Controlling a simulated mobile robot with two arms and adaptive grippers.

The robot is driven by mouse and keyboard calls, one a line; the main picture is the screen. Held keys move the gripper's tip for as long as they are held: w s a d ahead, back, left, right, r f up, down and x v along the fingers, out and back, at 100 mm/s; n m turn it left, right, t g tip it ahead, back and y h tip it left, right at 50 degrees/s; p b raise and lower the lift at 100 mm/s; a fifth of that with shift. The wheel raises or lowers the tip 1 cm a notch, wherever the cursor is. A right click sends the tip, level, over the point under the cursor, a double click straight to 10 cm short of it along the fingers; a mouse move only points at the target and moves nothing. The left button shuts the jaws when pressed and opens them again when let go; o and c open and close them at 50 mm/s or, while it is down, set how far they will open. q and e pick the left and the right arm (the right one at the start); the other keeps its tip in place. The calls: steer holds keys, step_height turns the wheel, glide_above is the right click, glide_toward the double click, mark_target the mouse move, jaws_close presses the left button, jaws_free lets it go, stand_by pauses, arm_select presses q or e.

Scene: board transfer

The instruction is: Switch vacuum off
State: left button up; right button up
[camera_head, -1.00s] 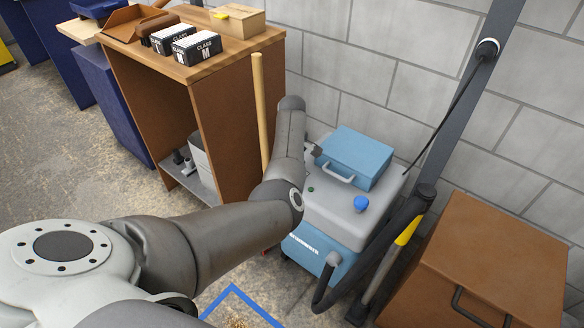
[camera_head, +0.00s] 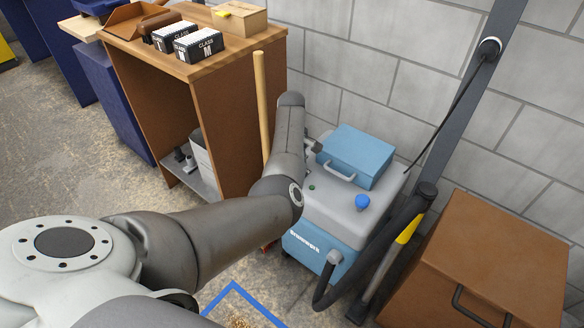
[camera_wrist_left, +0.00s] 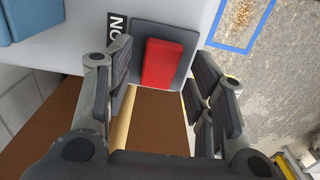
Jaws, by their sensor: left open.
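The vacuum (camera_head: 335,215) stands against the wall, with a grey top, a blue lower body and a blue knob (camera_head: 362,202) on top. In the left wrist view, a red switch (camera_wrist_left: 162,63) sits on a dark plate on the vacuum's grey side, beside a label of which "NO" shows. My left gripper (camera_wrist_left: 160,85) is open, one finger on each side of the red switch in that view. I cannot tell whether they touch it. In the head view my left arm hides most of this gripper and the switch. My right gripper is not in view.
A blue case (camera_head: 357,157) with a handle lies on the vacuum. A black hose (camera_head: 395,225) runs down its right side, next to a brown cabinet (camera_head: 480,260). A wooden shelf unit (camera_head: 235,120) and a wooden pole (camera_head: 261,105) stand to the left. Blue tape (camera_head: 262,305) marks the floor in front.

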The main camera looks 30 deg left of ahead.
arm_select(q)
step_height(320, 180, up, 12)
steer(key=shift+f, duration=0.2)
stand_by(0.5)
